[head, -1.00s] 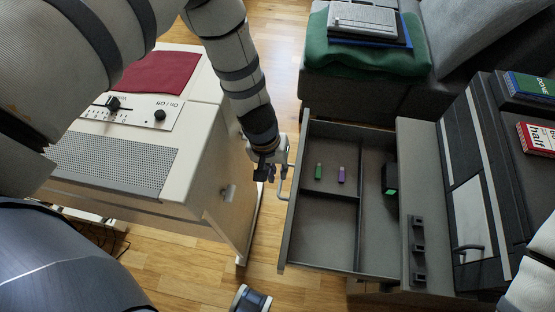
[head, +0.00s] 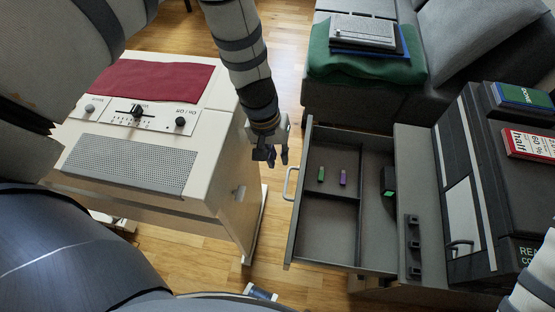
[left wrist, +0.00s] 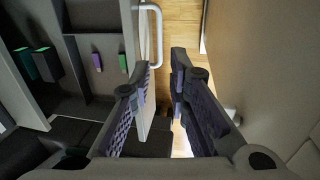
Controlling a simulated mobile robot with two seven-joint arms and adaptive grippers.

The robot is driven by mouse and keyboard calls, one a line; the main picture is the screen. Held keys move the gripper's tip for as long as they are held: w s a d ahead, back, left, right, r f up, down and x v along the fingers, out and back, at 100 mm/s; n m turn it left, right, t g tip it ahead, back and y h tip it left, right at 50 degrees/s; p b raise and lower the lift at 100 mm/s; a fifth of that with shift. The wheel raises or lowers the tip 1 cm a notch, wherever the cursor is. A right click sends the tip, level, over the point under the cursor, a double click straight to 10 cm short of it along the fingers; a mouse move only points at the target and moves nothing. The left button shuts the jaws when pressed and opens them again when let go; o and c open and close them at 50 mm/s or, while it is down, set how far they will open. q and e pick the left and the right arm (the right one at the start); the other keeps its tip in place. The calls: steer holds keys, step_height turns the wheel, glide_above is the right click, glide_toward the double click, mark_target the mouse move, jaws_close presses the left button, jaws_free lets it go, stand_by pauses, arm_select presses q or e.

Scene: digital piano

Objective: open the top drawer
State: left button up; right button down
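The top drawer (head: 330,225) of the grey cabinet stands pulled out, its inside with dividers in plain view. Its pale bar handle (head: 289,184) is on the front panel at the left. My left gripper (head: 270,158) is just left of the drawer front, above and beside the handle, apart from it. In the left wrist view, its two fingers (left wrist: 160,98) are spread with nothing between them, and the handle (left wrist: 158,35) lies beyond the fingertips. My right gripper is out of view.
A green item (head: 321,174) and a purple item (head: 343,178) lie in the drawer. The white digital piano (head: 215,165) with a red cloth (head: 140,80) stands left. A grey sofa (head: 460,50) is behind.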

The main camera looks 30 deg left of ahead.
arm_select(q)
steer(key=shift+a+r, duration=0.25)
steer(key=shift+r, duration=0.95)
step_height(320, 180, up, 12)
steer(key=a, duration=0.2)
steer(key=shift+s, duration=0.4)
steer(key=shift+f, duration=0.15)
